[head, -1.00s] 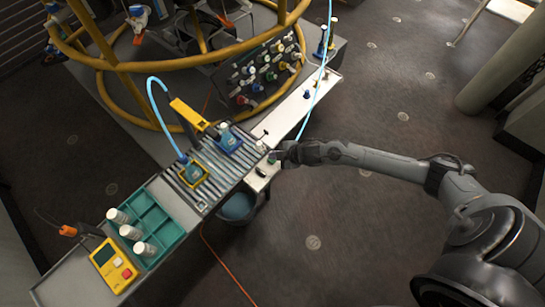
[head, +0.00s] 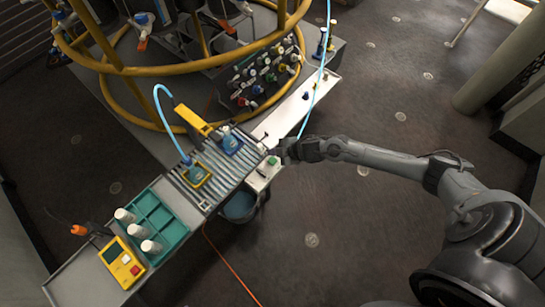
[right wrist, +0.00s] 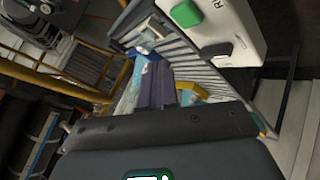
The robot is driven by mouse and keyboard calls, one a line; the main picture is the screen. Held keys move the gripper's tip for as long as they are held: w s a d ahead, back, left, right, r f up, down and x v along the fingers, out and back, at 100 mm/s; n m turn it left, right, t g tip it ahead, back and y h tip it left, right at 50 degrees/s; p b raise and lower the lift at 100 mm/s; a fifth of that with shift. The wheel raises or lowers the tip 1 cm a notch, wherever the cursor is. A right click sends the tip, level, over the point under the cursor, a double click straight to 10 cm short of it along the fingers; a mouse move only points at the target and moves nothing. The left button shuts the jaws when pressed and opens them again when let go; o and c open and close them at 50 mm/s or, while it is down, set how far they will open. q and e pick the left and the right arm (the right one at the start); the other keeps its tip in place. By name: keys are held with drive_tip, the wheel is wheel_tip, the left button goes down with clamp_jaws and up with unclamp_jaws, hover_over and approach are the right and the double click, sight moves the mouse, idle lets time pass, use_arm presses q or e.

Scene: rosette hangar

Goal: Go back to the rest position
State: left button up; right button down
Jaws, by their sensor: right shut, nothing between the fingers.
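My right gripper (head: 276,153) is at the end of the right arm, which comes in from the right in the head view. It is shut and empty. It hangs over the edge of the long bench, just beside a small white box with a green button (head: 264,171). Purple-grey finger parts (right wrist: 155,86) show in the middle of that view. My left gripper is not in the head view.
A slatted rack (head: 192,199) on the bench holds two blue items. A teal tray (head: 171,212) with white cups and a yellow meter (head: 122,263) stand at lower left. A yellow tubular frame (head: 160,64) rises behind. Dark floor (head: 370,240) lies open below the right arm.

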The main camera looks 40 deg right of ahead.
drive_tip(key=shift+r, duration=0.5)
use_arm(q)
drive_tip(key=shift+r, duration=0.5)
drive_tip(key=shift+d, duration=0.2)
use_arm(e)
drive_tip(key=shift+f, duration=0.1)
